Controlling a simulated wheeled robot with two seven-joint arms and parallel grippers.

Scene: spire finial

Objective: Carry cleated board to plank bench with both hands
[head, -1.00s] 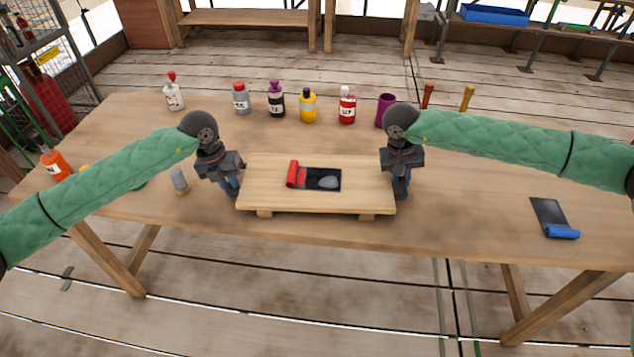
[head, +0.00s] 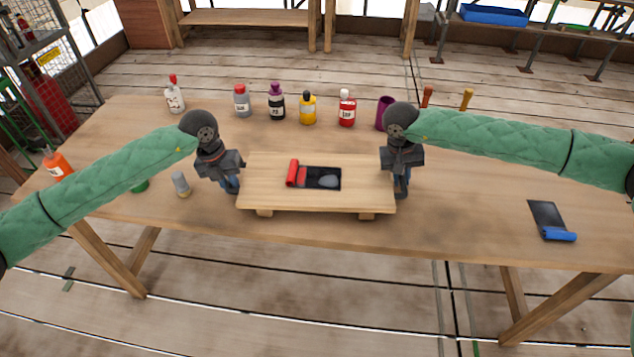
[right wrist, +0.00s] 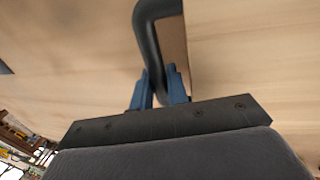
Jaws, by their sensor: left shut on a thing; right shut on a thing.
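The cleated board (head: 262,188) is a pale wooden board with cleats under it, level over the front middle of the worktable. A red roll (head: 292,173) and a dark sheet (head: 318,171) with a grey lump (head: 327,181) lie on it. My left gripper (head: 232,187) is shut at its left end. My right gripper (head: 401,190) is shut at its right end; the right wrist view shows its blue fingers (right wrist: 160,90) on a dark curved handle (right wrist: 150,25). I cannot tell whether the cleats touch the table. A plank bench (head: 245,17) stands at the back.
The worktable (head: 460,215) carries several bottles and a purple cup (head: 384,112) along its far side. A grey-capped item (head: 181,184) stands left of my left gripper. A dark sheet with a blue roll (head: 559,235) lies at right. Open plank floor separates table and bench.

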